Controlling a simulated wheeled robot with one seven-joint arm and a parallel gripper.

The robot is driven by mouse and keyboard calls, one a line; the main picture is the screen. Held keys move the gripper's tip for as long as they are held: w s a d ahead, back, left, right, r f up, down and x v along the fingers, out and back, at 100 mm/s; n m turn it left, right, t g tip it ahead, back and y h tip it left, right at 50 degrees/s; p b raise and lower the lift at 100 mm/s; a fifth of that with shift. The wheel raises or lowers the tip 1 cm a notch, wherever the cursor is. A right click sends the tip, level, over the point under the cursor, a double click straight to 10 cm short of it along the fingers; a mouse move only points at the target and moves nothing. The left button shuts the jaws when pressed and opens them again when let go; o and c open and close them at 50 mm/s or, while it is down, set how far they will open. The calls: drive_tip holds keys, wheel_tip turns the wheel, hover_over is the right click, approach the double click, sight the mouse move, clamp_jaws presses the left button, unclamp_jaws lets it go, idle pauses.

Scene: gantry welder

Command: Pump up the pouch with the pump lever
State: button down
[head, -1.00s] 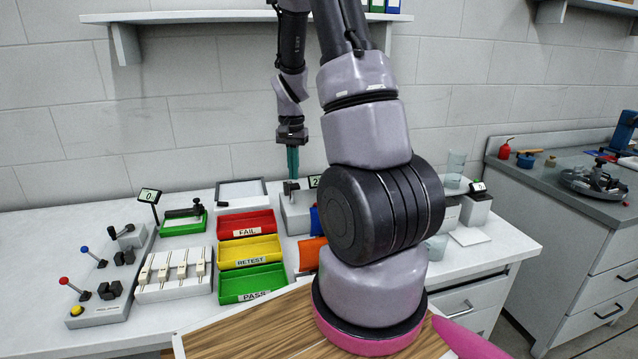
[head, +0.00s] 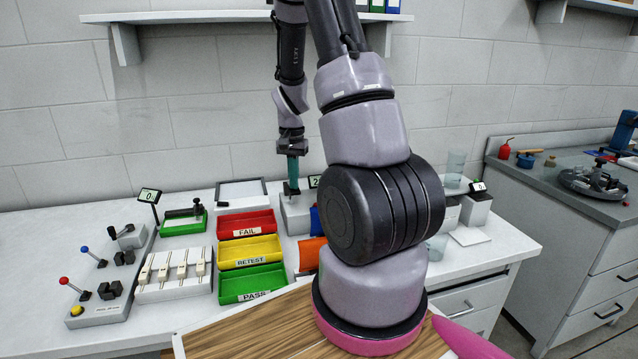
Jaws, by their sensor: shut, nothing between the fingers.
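A pale grey box-shaped device (head: 297,213) stands at the back of the white bench, with a small display (head: 314,181) beside its top. A short dark lever-like part (head: 291,191) is on its top; I take this for the pump lever. My gripper (head: 292,180) points straight down with its teal fingers shut and empty, right at this dark part. I cannot tell whether the fingertips touch it. My arm hides the right of the device and the bench behind it. I cannot make out the pouch for certain.
Red FAIL (head: 246,224), yellow RETEST (head: 249,252) and green PASS (head: 251,284) bins stand left of the device. An orange bin (head: 311,254) is in front of it. A lever panel (head: 101,285) is at far left. A wall shelf (head: 190,17) hangs above.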

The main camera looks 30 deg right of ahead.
drive_tip(key=shift+f, duration=1.25)
drive_tip(key=shift+r, duration=2.95)
